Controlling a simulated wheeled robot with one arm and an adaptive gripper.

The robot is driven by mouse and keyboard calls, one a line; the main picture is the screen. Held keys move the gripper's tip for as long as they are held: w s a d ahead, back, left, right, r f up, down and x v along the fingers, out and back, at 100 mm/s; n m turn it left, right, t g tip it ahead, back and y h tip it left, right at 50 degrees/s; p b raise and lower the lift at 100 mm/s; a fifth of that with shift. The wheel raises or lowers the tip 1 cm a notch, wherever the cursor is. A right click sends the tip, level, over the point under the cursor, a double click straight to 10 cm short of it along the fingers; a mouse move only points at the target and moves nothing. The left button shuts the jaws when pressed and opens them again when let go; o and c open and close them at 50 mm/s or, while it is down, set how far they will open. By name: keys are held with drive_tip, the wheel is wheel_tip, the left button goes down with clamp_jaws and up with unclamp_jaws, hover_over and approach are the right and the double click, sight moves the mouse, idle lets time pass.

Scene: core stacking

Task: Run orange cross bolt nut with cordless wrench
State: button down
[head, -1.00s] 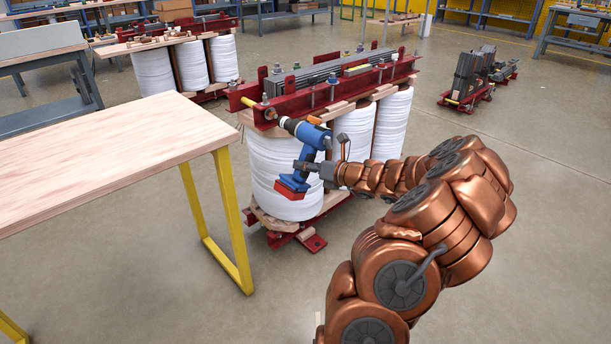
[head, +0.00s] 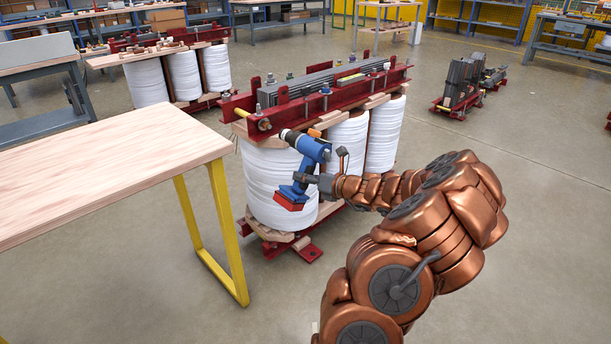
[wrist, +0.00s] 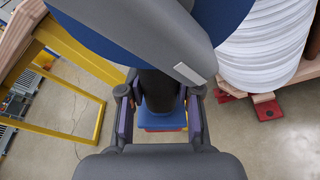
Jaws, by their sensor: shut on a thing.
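My gripper (head: 314,184) is shut on the handle of the blue cordless wrench (head: 315,150), which has a red battery base. The wrench is upright, with its dark nose pointing left toward the near end of the red clamp beam (head: 345,103). A small round nut-like end (head: 265,124) shows on that beam just left of the nose; a small gap appears between them, though depth is unclear. A yellow-orange rod end (head: 240,112) shows further left. In the wrist view, the wrench (wrist: 165,122) fills the jaws, and its body hides the nose and the nut.
The core with white coils (head: 280,185) stands close behind the wrench. A wooden table (head: 110,165) with yellow legs is at the left. Another coil core (head: 150,75) stands at the back left. Open floor (head: 500,260) lies to the right.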

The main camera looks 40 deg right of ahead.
drive_tip(key=shift+d+r+p+x, duration=0.1)
drive_tip(key=shift+r+p+x, duration=0.2)
drive_tip(key=shift+x, duration=0.6)
drive_tip(key=shift+d+r+p+x, duration=0.1)
drive_tip(key=shift+p+x, duration=0.35)
drive_tip(key=shift+x, duration=0.4)
drive_tip(key=shift+d+r+p+x, duration=0.15)
drive_tip(key=shift+p+x, duration=0.2)
drive_tip(key=shift+x, duration=0.55)
drive_tip(key=shift+w, duration=0.1)
drive_tip(key=shift+r+p, duration=0.1)
drive_tip(key=shift+p, duration=1.7)
drive_tip(key=shift+r+p+x, duration=0.15)
drive_tip(key=shift+p+x, duration=0.2)
drive_tip(key=shift+x, duration=0.5)
drive_tip(key=shift+r+p+x, duration=0.2)
drive_tip(key=shift+p+x, duration=0.15)
drive_tip(key=shift+x, duration=0.5)
idle(0.7)
drive_tip(key=shift+w+d+f+p, duration=0.1)
drive_tip(key=shift+d+p, duration=0.05)
drive_tip(key=shift+p, duration=0.2)
idle(0.7)
